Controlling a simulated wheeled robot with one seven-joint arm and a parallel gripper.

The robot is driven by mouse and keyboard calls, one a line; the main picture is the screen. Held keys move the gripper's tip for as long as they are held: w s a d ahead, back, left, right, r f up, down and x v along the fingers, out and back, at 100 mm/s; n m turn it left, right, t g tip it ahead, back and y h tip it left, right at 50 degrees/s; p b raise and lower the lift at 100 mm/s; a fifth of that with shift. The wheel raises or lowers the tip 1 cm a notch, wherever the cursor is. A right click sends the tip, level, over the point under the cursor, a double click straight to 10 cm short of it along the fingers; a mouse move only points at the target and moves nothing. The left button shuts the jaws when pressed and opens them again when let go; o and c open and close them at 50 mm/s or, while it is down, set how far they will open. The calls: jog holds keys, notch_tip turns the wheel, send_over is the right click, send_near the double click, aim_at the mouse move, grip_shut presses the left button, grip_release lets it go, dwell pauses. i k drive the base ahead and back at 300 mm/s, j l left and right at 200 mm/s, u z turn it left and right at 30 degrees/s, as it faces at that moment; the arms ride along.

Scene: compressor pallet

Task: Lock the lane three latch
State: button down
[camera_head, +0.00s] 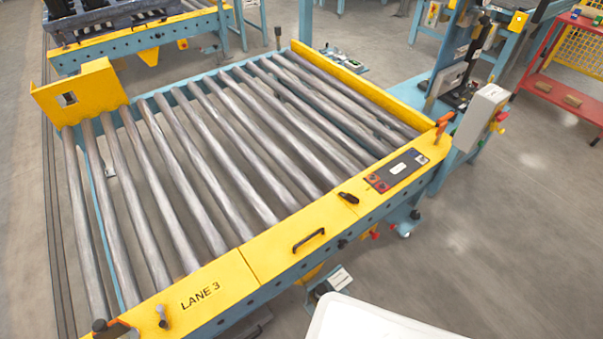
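The lane three conveyor (225,273) has a yellow front rail marked "LANE 3" and a bed of grey rollers. Several fittings sit along this rail, and I cannot tell for sure which is the latch. A small black lever (348,197) lies on the rail left of a dark control panel (397,170). A black pull handle (309,240) is on the front. A small black knob (162,316) stands left of the lettering. A dark-topped fitting (100,326) is at the near left corner. An orange handle (444,121) is at the right corner. My gripper is not in view.
The rollers are empty. A yellow plate (82,92) with a square hole stands at the left end. A grey box (481,116) is beside the right corner. A red cart (562,75) stands farther right. Open floor (510,240) lies at the lower right.

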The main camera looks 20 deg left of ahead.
aim_at(349, 197)
jog(key=i+u, duration=0.8)
jog(key=i, duration=0.2)
